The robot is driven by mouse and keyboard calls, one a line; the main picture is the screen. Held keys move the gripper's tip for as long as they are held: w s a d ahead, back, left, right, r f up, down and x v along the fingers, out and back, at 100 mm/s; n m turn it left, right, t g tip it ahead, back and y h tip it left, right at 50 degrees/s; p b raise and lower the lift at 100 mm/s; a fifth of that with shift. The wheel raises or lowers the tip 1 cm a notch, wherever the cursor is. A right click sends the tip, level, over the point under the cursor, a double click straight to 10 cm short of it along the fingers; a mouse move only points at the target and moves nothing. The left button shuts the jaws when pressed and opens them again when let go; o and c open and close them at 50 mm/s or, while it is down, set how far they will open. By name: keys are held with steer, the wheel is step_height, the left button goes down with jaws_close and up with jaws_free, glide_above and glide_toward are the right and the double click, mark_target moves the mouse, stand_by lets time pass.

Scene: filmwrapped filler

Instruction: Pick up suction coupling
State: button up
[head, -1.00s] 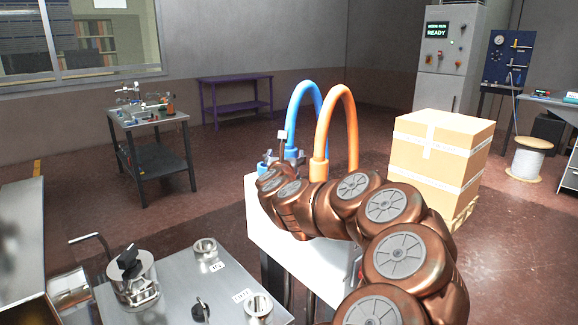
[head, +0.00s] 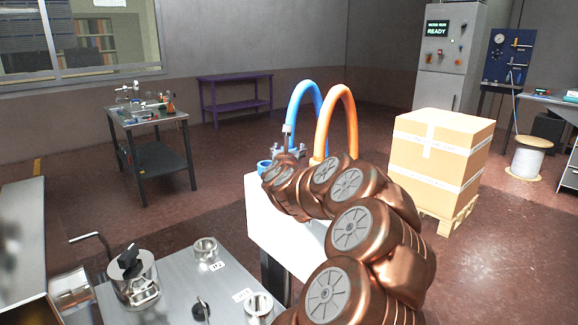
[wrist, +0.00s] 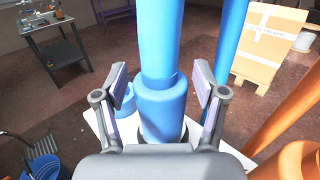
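A thick blue coupling (wrist: 162,108) stands upright at the end of a blue hose (wrist: 158,40) in the wrist view. I take it to be the suction coupling. My gripper (wrist: 160,82) is open, with one finger on each side of the coupling and small gaps showing. In the head view my gripper (head: 288,150) is beside the blue hose (head: 304,95), over a white-topped stand (head: 262,220); my arm hides the coupling there.
An orange hose (head: 345,100) arches close to the right of the blue one. A blue cup-like part (head: 264,166) sits at the stand's left edge. A steel table (head: 165,285) with fittings is at front left. A cardboard box (head: 440,155) on a pallet stands to the right.

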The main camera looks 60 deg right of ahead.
jaws_close()
stand_by(0.3)
steer(key=shift+r, duration=0.1)
